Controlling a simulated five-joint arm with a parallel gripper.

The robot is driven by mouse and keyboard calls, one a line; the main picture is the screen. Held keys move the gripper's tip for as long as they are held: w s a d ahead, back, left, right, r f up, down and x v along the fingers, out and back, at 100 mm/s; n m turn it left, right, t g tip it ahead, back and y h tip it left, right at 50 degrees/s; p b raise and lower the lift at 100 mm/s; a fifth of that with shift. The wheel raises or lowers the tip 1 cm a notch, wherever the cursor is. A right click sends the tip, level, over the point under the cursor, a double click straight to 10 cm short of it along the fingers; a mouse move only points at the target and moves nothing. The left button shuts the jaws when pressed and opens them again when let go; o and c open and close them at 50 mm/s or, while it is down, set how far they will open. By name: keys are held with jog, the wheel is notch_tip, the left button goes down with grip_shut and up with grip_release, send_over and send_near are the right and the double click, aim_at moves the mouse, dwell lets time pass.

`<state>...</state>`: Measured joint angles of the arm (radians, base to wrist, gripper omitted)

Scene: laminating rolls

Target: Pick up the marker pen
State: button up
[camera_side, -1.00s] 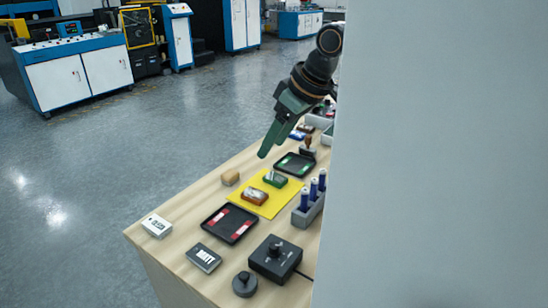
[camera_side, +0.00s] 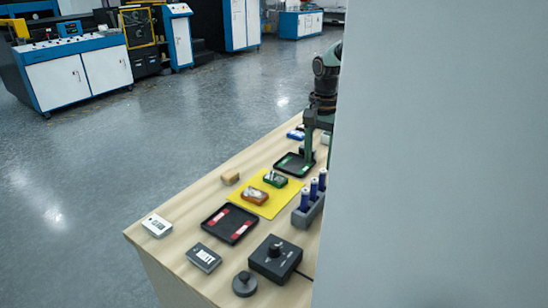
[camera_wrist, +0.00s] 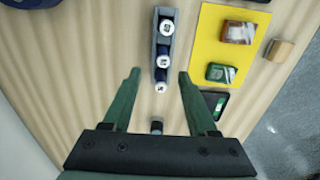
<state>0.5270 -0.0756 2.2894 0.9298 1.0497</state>
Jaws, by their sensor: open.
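In the side view my gripper (camera_side: 309,158) points down near the green-edged black tray (camera_side: 294,166), behind the holder. One finger is partly hidden by the grey panel.
A yellow mat (camera_side: 240,197) carries an orange box (camera_side: 255,196) and a green box (camera_side: 275,180). A wooden block (camera_side: 231,177), a black tray with red strips (camera_side: 217,230) and a black knob box (camera_side: 274,260) lie around it. A grey panel (camera_side: 440,150) hides the right side.

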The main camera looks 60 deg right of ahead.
aim_at(315, 180)
jog(key=f, duration=1)
jog(key=shift+w, duration=0.3)
grip_shut()
